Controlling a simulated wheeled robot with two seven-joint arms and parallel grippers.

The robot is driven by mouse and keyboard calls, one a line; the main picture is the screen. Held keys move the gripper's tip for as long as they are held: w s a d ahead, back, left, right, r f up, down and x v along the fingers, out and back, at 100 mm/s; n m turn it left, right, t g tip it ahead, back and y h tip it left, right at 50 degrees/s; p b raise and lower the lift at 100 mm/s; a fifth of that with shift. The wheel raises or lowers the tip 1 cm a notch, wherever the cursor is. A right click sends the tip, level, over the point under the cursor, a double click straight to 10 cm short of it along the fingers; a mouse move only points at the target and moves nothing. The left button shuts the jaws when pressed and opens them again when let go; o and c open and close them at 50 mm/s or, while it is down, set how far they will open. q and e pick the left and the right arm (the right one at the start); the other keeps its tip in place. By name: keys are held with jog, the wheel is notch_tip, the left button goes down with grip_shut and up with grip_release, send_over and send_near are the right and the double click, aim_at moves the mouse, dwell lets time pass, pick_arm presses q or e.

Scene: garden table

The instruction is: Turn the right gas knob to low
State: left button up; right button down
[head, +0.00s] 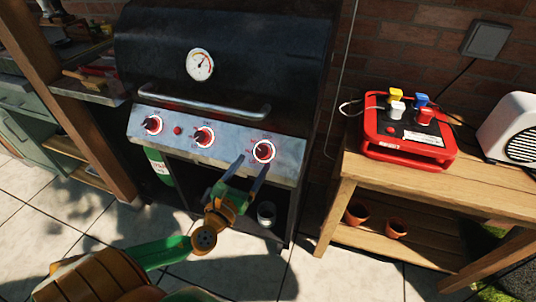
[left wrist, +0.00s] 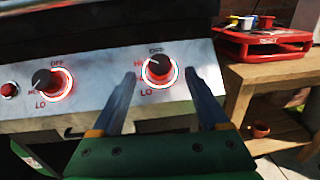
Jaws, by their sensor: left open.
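The right gas knob (head: 263,151) is on the right end of the grill's silver control panel (head: 225,150). It also shows in the left wrist view (left wrist: 158,68), dark with a red and white ring, with OFF above and LO below. My left gripper (head: 250,168) is open in front of it. In the left wrist view its fingers (left wrist: 158,85) stand on either side of the knob, a little below it; whether they touch the panel I cannot tell. The knob's exact pointer direction is hard to read. My right gripper is not in view.
Two more knobs, the middle one (head: 203,136) and the left one (head: 152,124), and a small red button (head: 178,131) share the panel. The lid handle (head: 205,106) juts out above. A wooden table (head: 365,175) with a red power box (head: 405,130) stands at the right.

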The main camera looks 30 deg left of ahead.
aim_at(260, 152)
pick_arm(q)
jog(key=w, duration=0.5)
jog(key=shift+w+a+f, duration=0.1)
jog(key=shift+w+a, duration=0.05)
jog(key=shift+a, duration=0.25)
grip_shut()
